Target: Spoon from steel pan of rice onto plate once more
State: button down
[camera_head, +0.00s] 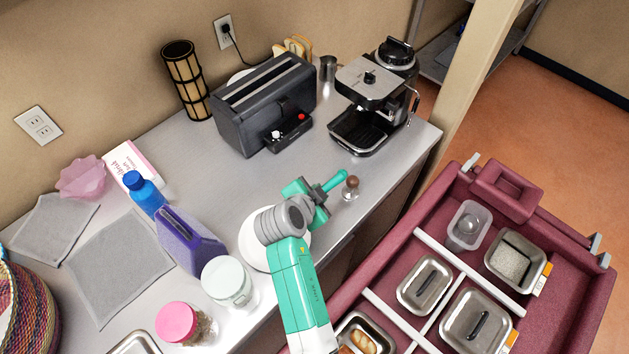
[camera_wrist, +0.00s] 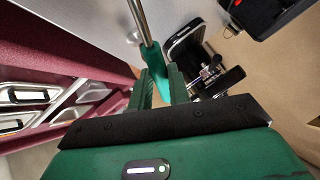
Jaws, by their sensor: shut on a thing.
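My gripper (camera_head: 312,194) is raised over the counter in the head view. It is shut on a spoon with a green handle (camera_head: 336,180). In the wrist view the spoon (camera_wrist: 155,66) sits between my fingers, its steel shaft running up out of the picture; its bowl is not visible there. The round white plate (camera_head: 248,245) lies on the counter, partly hidden behind my arm; I cannot tell what is on it. The steel pan of rice (camera_head: 512,264) stands open in the maroon cart at the right, away from my gripper.
The maroon cart (camera_head: 590,318) also holds lidded steel pans (camera_head: 425,285) and a clear tub (camera_head: 468,226). A toaster (camera_head: 262,105), a coffee machine (camera_head: 372,95) and a wooden-topped tamper (camera_head: 351,187) stand on the counter. A purple jug (camera_head: 190,242) and jars (camera_head: 228,281) are left of the plate.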

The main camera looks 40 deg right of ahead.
jog(key=shift+r+t+p, duration=0.4)
jog(key=shift+r+t, duration=0.3)
jog(key=shift+t, duration=0.5)
jog(key=r+g, duration=0.1)
jog(key=g, duration=0.1)
jog(key=w+r+g+p, duration=0.1)
jog(key=g, duration=0.2)
jog(key=shift+w+r+p, duration=0.1)
jog(key=shift+w+p, duration=0.05)
jog(key=shift+p, duration=0.15)
jog(key=g+b, duration=0.1)
jog(key=r+g+b, duration=0.1)
jog(key=shift+w+g, duration=0.3)
jog(key=shift+g, duration=0.1)
jog(key=shift+w+r+g+y+b, duration=0.15)
jog(key=shift+r+g+y+b, duration=0.25)
jog(key=shift+r+g+b, duration=0.9)
